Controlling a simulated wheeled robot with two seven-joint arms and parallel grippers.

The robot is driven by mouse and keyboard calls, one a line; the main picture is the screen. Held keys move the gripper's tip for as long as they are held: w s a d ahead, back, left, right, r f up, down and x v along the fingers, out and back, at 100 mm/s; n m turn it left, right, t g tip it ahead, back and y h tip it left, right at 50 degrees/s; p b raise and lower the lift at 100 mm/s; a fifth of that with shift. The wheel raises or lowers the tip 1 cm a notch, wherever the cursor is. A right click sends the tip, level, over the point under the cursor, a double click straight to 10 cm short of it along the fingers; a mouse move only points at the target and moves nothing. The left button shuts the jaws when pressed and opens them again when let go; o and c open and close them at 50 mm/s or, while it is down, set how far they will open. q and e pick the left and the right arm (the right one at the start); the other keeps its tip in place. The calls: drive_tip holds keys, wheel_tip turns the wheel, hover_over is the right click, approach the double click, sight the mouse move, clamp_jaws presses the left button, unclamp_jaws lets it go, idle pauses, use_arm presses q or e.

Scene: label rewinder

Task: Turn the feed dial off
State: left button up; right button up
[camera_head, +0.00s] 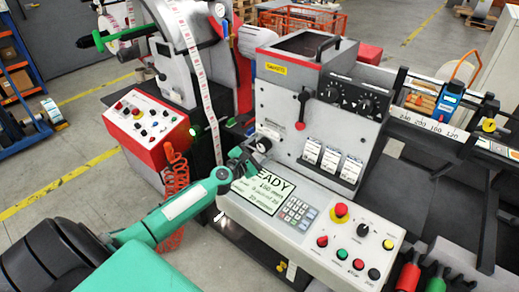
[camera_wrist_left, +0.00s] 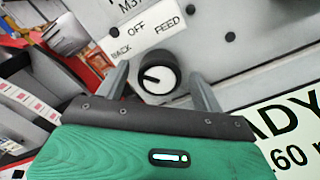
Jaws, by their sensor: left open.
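The feed dial (camera_wrist_left: 157,73) is a round black knob with a white face, under a white label (camera_wrist_left: 142,40) reading BACK, OFF and FEED from left to right. A short dark mark on its face lies left of centre; I cannot tell surely which word it stands for. My left gripper (camera_wrist_left: 160,88) is open, with one finger on each side of the dial; I cannot tell whether they touch it. In the head view my left gripper (camera_head: 246,157) is at the machine's front, close to the dial (camera_head: 263,145), which it partly covers. My right gripper is not in view.
A display (camera_head: 265,190) ending in "EADY" and a keypad (camera_head: 297,212) lie just right of my gripper. A red emergency button (camera_head: 341,210) and other knobs sit farther right. A label strip (camera_head: 203,90) and red control box (camera_head: 145,125) stand left.

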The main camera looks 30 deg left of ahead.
use_arm(q)
drive_tip(key=c, duration=1)
drive_tip(key=shift+m, duration=0.3)
drive_tip(key=m, duration=0.2)
drive_tip(key=shift+m+p, duration=0.3)
drive_tip(key=shift+p, duration=0.05)
drive_tip(key=m, duration=0.4)
drive_tip(key=shift+f+m, duration=0.1)
drive_tip(key=shift+m, duration=0.2)
drive_tip(key=shift+d, duration=0.1)
drive_tip(key=o, duration=1)
